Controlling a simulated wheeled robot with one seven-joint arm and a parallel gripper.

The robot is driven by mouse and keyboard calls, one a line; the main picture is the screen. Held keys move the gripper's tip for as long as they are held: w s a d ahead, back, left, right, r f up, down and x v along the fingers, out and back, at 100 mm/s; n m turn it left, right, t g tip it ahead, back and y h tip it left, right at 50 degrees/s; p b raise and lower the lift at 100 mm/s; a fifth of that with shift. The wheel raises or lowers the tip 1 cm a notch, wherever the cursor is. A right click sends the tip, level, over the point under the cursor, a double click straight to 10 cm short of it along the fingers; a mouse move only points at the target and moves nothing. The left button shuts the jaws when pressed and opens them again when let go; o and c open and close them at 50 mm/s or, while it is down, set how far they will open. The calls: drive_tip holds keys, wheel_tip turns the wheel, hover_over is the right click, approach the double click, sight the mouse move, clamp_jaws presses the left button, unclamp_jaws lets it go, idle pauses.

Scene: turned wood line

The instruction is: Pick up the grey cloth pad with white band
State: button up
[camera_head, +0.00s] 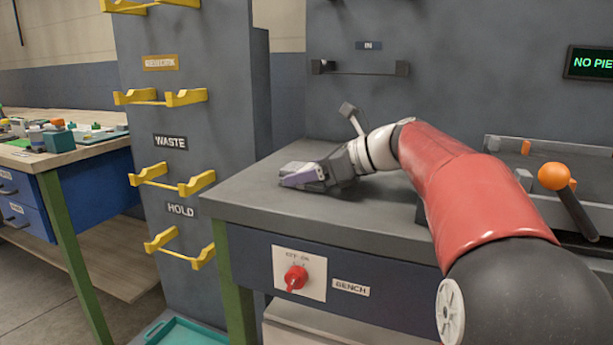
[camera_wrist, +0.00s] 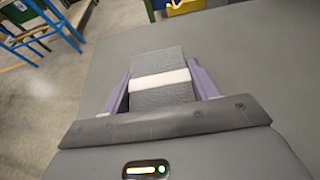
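The grey cloth pad (camera_wrist: 160,64) with its white band (camera_wrist: 160,80) lies between the two purple fingers of my gripper (camera_wrist: 160,77) in the wrist view. The fingers flank its left and right edges closely, with little or no gap showing. I cannot tell whether they press on it. The pad's near end meets the dark gripper body in the picture. In the head view my gripper (camera_head: 303,177) is low at the bench top's left part. A purple finger shows there, and the pad is mostly hidden.
The grey bench top (camera_head: 250,205) is clear around my gripper. A dark panel with yellow brackets (camera_head: 173,178) stands to the left. An orange ball-topped lever (camera_head: 554,177) and a tray-like fixture (camera_head: 500,145) are at the right. A cluttered wood-topped table (camera_head: 60,155) is far left.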

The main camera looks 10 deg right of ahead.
sight(307, 167)
drive_tip(key=c, duration=0.5)
drive_tip(key=shift+c, duration=0.2)
wheel_tip(307, 167, up, 20)
drive_tip(key=p, duration=0.4)
drive_tip(key=shift+p, duration=0.3)
drive_tip(key=shift+d, duration=0.1)
